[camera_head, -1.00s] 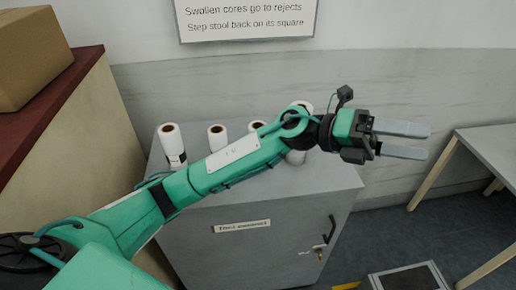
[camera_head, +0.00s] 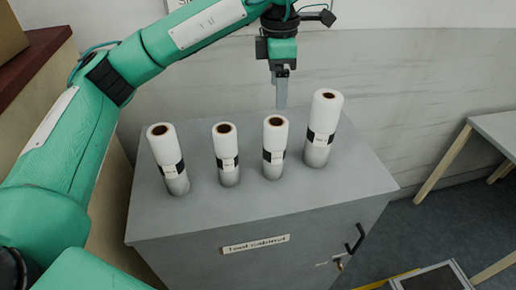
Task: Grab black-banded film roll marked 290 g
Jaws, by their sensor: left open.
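Several white film rolls stand upright on the grey tool cabinet (camera_head: 255,215): a far-left roll (camera_head: 163,148), a shorter second roll (camera_head: 224,145), a third roll (camera_head: 274,135) and a tall far-right roll (camera_head: 325,112). Each shows a black band and a small white label; the label print is too small to read. My left gripper (camera_head: 281,105) points down, open and empty, behind and above the gap between the third and far-right rolls. Its fingers are seen nearly edge-on, overlapping. It appears apart from the rolls. My right gripper is not in view.
A cardboard box (camera_head: 10,35) sits on a dark red top (camera_head: 35,57) at left. A wall is behind the cabinet. A grey table (camera_head: 500,130) stands at right. The cabinet top in front of the rolls is clear. A key is in the cabinet door.

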